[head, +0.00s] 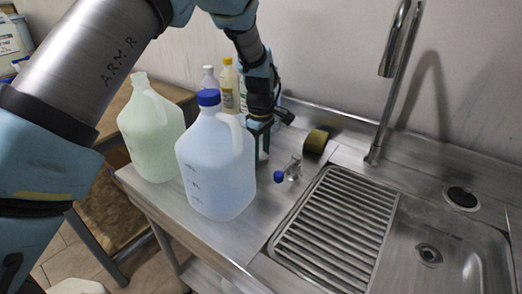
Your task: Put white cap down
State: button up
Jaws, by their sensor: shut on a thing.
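My gripper (262,148) points down just above the steel counter, behind and right of the blue jug. It is shut on a small whitish thing between its fingers, which looks like the white cap (263,155). The cap is partly hidden by the fingers and the jug, and I cannot tell whether it touches the counter. The pale green jug (150,135) stands upright at the left with its mouth uncapped. The light blue jug (215,165) stands upright with a blue cap (208,97) on.
A small clear bottle with a blue cap (279,176) lies right of the gripper. A sponge (316,141) lies near the wall. Smaller bottles, one with a yellow cap (228,90), stand behind. A ribbed drain rack (338,225), tap (385,90) and sink (450,235) fill the right.

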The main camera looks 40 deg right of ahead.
aim_at(261, 155)
jog(key=shift+f, duration=0.15)
jog(key=o, duration=1.3)
notch_tip(261, 155, up, 12)
jog(key=b, duration=0.3)
jog(key=shift+r+b, duration=0.2)
jog(key=shift+b, duration=0.15)
